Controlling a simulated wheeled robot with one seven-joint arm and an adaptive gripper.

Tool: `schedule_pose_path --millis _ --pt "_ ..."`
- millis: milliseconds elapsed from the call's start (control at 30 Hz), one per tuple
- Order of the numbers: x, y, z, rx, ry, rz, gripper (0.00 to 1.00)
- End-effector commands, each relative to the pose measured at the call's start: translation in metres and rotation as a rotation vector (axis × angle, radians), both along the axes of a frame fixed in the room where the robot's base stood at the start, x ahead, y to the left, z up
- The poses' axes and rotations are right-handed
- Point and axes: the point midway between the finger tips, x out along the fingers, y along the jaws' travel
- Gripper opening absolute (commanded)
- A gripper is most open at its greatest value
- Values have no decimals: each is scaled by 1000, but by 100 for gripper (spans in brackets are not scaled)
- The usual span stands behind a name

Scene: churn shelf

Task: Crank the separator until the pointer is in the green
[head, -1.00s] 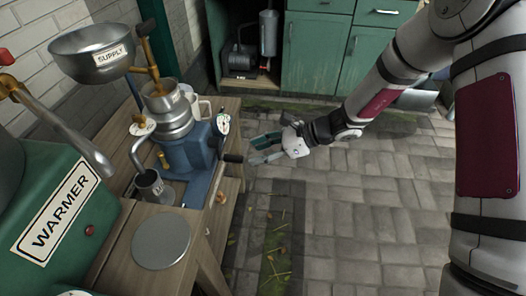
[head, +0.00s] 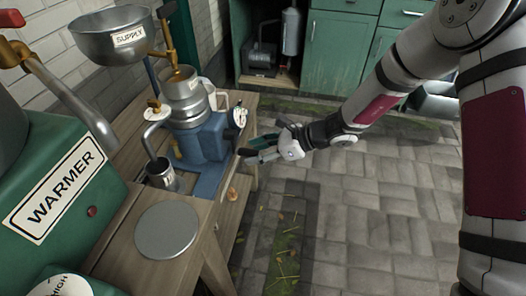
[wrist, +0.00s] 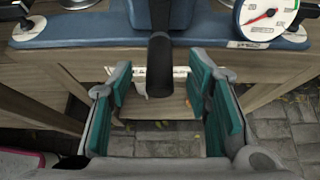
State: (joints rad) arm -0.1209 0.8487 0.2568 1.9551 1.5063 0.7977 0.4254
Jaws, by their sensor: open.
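The separator (head: 205,145) is a blue machine with a metal bowl, standing on a wooden bench. Its black crank handle (head: 246,152) sticks out at the right side; it also shows in the wrist view (wrist: 160,68). My gripper (head: 258,149) is open at the handle. In the wrist view my two teal-padded fingers (wrist: 160,85) stand either side of the handle's end, with a gap on both sides. The white gauge (head: 240,117) is partly cut off in the wrist view (wrist: 272,22). Its red pointer lies toward the lower left, away from a green part at the right.
A green warmer (head: 95,150) stands at the left front, near a round grey plate (head: 166,229). A metal cup (head: 161,174) sits below the spout, and the supply bowl (head: 120,38) is above. Green cabinets (head: 340,55) stand behind. The paved floor at right is clear.

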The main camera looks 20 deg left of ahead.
Motion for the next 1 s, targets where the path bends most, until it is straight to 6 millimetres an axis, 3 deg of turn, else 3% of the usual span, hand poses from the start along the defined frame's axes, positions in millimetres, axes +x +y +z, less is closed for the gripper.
schedule_pose_path --millis 200,833,1000 --pt "-1 11 -8 0 0 0 45" --pt "-1 16 -9 0 0 0 45" --pt "-1 16 -9 0 0 0 9"
